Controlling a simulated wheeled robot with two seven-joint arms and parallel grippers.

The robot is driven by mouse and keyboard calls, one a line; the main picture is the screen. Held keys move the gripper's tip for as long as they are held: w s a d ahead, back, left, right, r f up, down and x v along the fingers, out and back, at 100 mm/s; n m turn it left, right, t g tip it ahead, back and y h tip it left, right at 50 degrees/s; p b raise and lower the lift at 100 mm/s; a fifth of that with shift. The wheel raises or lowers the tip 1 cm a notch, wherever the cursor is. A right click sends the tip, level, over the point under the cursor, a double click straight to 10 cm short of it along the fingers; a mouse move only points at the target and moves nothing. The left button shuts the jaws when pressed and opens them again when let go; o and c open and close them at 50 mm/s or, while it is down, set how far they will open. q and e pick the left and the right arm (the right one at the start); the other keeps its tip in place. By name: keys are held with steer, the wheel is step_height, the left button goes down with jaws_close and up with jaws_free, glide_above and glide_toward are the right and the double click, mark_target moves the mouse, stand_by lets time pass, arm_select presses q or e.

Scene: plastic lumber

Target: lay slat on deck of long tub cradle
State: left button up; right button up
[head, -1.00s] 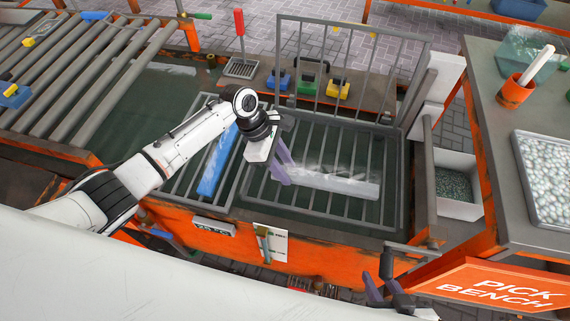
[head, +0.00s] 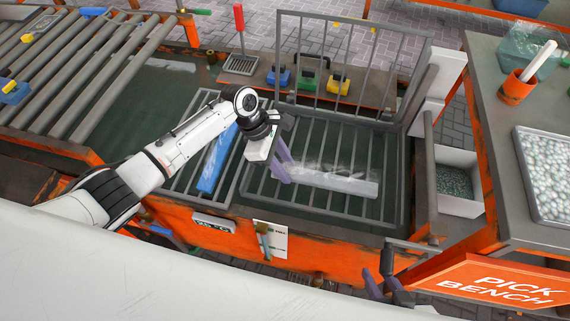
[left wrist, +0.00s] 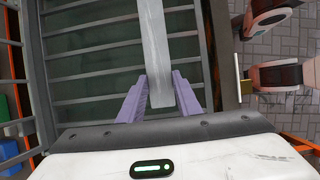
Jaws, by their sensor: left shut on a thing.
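My left gripper (head: 283,165) is shut on the near left end of a pale, whitish slat (head: 335,181). In the left wrist view the slat (left wrist: 155,50) runs away from between the purple fingers (left wrist: 160,98). It spans the grey bars of the barred deck (head: 318,209), crossing them. I cannot tell whether it touches the bars or hangs just above. A blue slat (head: 216,160) lies on the narrower barred section to the left, partly hidden by my left arm. My right gripper (head: 380,285) shows only partly at the lower right, apart from the deck.
An upright barred panel (head: 350,60) stands behind the deck. Blue, green and yellow blocks (head: 339,83) sit on the back ledge beside a red-handled tool (head: 239,30). The pick bench (head: 500,190) stands at right, with a white bin (head: 457,200) beside it. Rollers (head: 90,75) are at left.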

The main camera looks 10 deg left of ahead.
arm_select(q)
steer(key=shift+f, duration=0.1)
steer(key=o, duration=1.3)
steer(key=p+v, duration=0.1)
steer(key=v, duration=0.9)
steer(key=shift+a, duration=0.1)
